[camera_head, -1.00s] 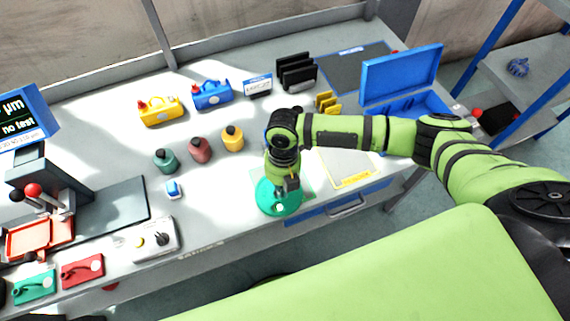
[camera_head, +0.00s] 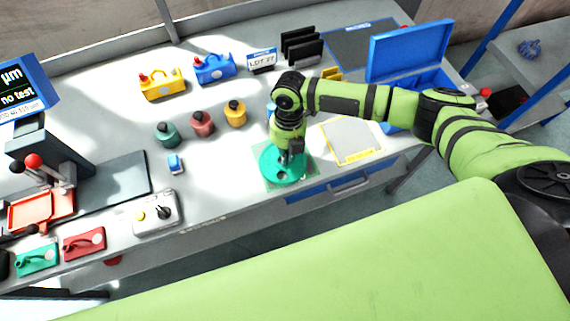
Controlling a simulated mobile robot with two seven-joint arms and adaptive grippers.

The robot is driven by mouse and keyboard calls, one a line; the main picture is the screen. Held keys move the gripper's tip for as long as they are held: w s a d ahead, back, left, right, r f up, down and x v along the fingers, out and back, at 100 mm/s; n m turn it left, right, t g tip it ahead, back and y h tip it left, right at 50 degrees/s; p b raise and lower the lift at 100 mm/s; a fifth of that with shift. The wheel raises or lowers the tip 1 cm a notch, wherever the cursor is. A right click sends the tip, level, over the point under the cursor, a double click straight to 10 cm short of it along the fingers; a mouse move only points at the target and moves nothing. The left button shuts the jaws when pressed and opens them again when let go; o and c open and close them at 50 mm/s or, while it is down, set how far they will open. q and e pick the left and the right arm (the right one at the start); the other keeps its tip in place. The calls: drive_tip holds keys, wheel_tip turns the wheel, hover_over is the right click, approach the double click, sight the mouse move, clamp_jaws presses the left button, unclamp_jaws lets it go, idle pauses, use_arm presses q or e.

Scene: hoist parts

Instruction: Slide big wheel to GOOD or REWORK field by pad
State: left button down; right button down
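The big wheel (camera_head: 269,163) is a flat teal-green disc lying on the workbench. It lies over the green-edged field (camera_head: 313,175), whose corners show around it. The yellow-edged field (camera_head: 351,138) is to the right and is empty. Labels on the fields are too small to read. My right gripper (camera_head: 287,156) points down onto the wheel, at or very close to its top. The fingers are partly hidden by the wrist, so their opening does not show. The pad is not clearly visible. My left gripper is not in view.
Teal, red and yellow bottles (camera_head: 202,124) stand behind left of the wheel. An open blue case (camera_head: 410,50) stands at the back right. A control box (camera_head: 155,213) is left, near the front edge. A blue drawer (camera_head: 325,187) is below the bench front.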

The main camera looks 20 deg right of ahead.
drive_tip(key=shift+w+d+f, duration=0.15)
drive_tip(key=shift+d+f, duration=0.05)
drive_tip(key=shift+d, duration=0.2)
